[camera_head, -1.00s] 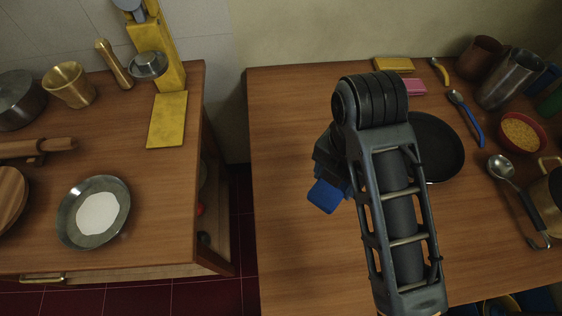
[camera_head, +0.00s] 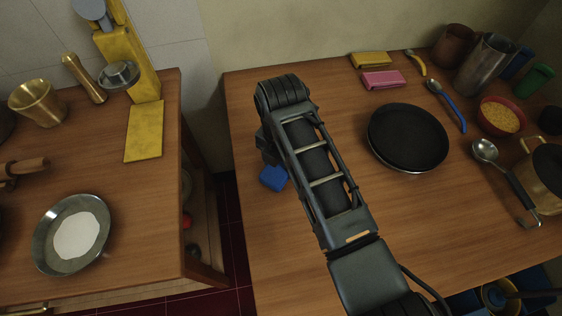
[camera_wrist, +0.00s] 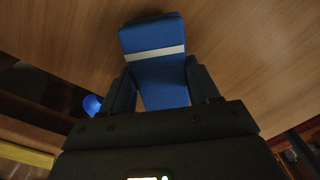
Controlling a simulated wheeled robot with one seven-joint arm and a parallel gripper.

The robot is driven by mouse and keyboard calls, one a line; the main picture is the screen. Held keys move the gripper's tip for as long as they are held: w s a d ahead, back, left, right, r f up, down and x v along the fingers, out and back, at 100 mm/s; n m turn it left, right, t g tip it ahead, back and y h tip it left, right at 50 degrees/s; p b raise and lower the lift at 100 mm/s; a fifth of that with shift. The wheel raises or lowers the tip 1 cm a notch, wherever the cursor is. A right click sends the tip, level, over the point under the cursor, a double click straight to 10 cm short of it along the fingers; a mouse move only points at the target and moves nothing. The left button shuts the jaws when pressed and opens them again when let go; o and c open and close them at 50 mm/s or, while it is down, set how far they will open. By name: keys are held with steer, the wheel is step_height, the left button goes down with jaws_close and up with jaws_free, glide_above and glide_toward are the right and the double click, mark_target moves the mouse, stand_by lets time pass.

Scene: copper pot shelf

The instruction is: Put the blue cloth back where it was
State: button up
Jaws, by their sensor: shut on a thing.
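The blue cloth (camera_head: 273,178) looks like a folded blue block and shows at the end of my arm, over the left part of the right-hand table (camera_head: 300,255). In the wrist view the blue cloth (camera_wrist: 158,72) has a pale stripe across it and sits between both fingers. My gripper (camera_wrist: 161,80) is shut on it. In the head view the gripper's fingers are mostly hidden behind my arm. I cannot tell how high the cloth is above the wood.
A black pan (camera_head: 408,137) lies to the right of my arm. A yellow sponge (camera_head: 370,60) and a pink sponge (camera_head: 383,79) lie at the back. A gap separates this table from the left counter (camera_head: 140,210). The table's front left is clear.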

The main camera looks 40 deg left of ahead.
mark_target(281, 164)
steer(key=shift+f, duration=0.5)
steer(key=o, duration=1.2)
steer(key=shift+f, duration=0.15)
step_height(281, 164, up, 12)
steer(key=shift+r+b, duration=0.2)
steer(key=shift+b, duration=0.25)
